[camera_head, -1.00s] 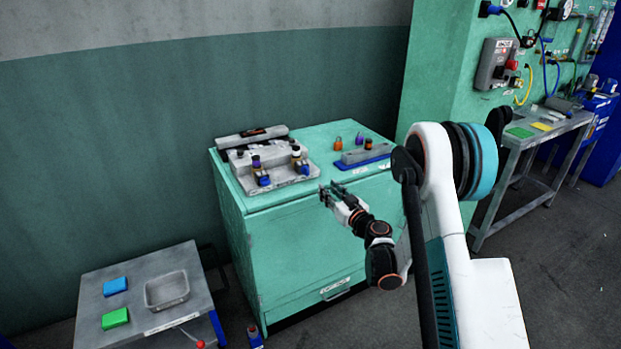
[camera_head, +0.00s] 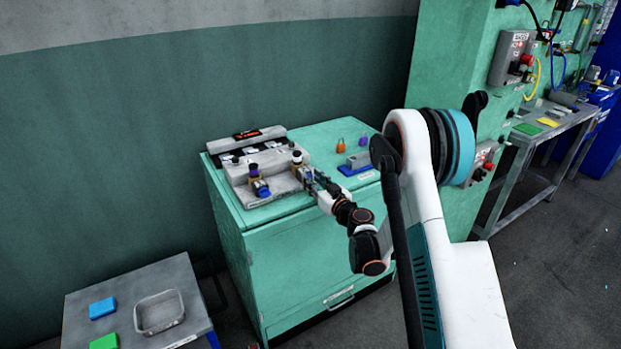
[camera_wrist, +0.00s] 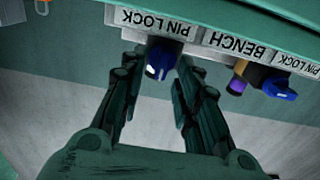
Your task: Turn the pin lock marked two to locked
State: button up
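A grey pin-lock fixture (camera_head: 233,171) sits on the green cabinet. Its left pin lock (camera_head: 261,188) has a blue knob and a purple-topped pin; the right one has a dark-topped pin (camera_head: 297,158), its blue knob mostly hidden by my gripper (camera_head: 314,183). In the wrist view, one blue knob (camera_wrist: 160,60) with a white mark lies between the fingertips of my gripper (camera_wrist: 158,75). The fingers are apart, one on each side; contact cannot be told. The other blue knob (camera_wrist: 279,88) is at the right. Upside-down labels read PIN LOCK and BENCH; no number is readable.
An orange padlock (camera_head: 340,146), a purple padlock (camera_head: 362,140) and a grey block on a blue base (camera_head: 358,162) stand right of the fixture on the green cabinet (camera_head: 262,238). A low grey table (camera_head: 112,285) holds a grey tray (camera_head: 160,313).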

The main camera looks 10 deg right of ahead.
grip_shut()
jog(key=shift+m, duration=0.4)
jog(key=m, duration=0.2)
jog(key=shift+d+m, duration=0.2)
jog(key=shift+m, duration=0.2)
jog(key=m, duration=0.3)
jog(key=shift+w+d+f+m, duration=0.1)
jog(key=shift+d+m, duration=0.05)
jog(key=shift+m, duration=0.25)
jog(key=m, duration=0.5)
jog(key=shift+d+f, duration=0.2)
jog(key=shift+f, duration=0.05)
jog(key=m, duration=0.5)
jog(key=shift+d+f, duration=0.1)
jog(key=shift+f, duration=0.15)
jog(key=shift+m, duration=0.4)
